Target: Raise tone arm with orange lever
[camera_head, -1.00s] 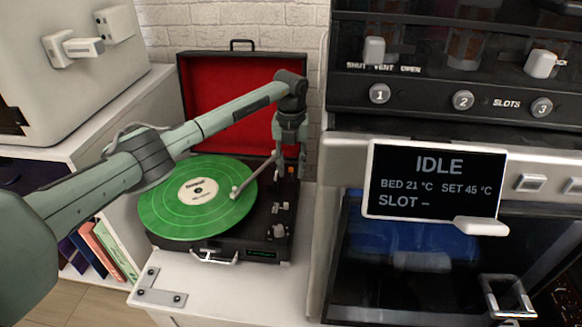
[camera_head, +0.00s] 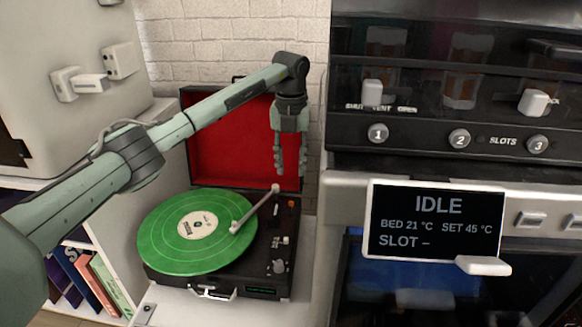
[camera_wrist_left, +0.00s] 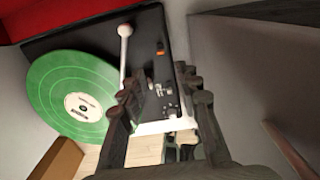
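A black record player with a red-lined open lid (camera_head: 215,140) holds a green record (camera_head: 165,235). Its pale tone arm (camera_head: 257,208) reaches from the back right corner, with its head over the record; I cannot tell whether it touches. A small orange lever (camera_head: 292,204) sits right of the tone arm's base. In the left wrist view I see the orange lever (camera_wrist_left: 160,53), tone arm (camera_wrist_left: 123,55) and record (camera_wrist_left: 50,90). My left gripper (camera_head: 290,168) hangs above the player's back right corner, fingers down, apart and empty; its fingers (camera_wrist_left: 160,105) also show in the wrist view. My right gripper is out of view.
A machine with a display (camera_head: 435,220) reading IDLE stands close on the right. A pale cabinet (camera_head: 60,30) and a shelf with several books (camera_head: 85,275) are on the left. The lid stands behind my gripper.

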